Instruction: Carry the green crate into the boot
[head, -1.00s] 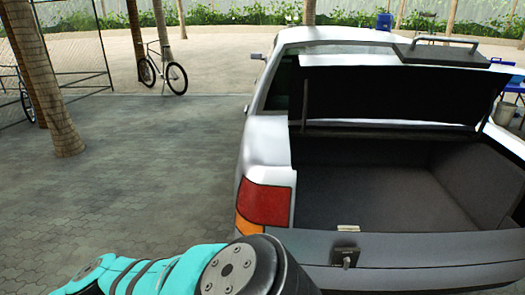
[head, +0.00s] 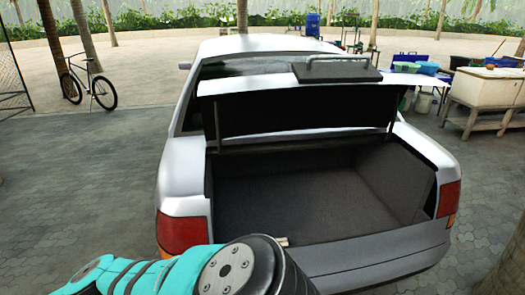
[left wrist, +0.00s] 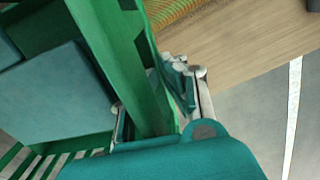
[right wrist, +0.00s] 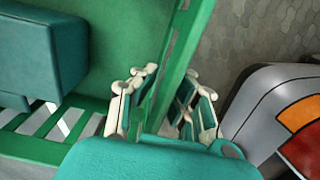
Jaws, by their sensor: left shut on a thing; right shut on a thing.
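The green crate shows in the left wrist view (left wrist: 118,60) and in the right wrist view (right wrist: 125,40). My left gripper (left wrist: 155,90) is shut on one part of its rim. My right gripper (right wrist: 166,85) is shut on another part of its rim. The car's boot (head: 300,200) is open in the head view, with its lid raised and a bare grey floor visible. The crate and both grippers are out of the head view. My left arm crosses its lower edge in front of the boot. In the right wrist view a car corner with a tail lamp (right wrist: 299,112) is close beside the crate.
The boot's rear sill (head: 370,258) and tail lamps edge the opening. Paved ground (head: 90,190) is clear left of the car. A bicycle (head: 88,85) stands beyond. A white counter (head: 487,88) stands at right. A wooden surface (left wrist: 245,50) lies beside the crate in the left wrist view.

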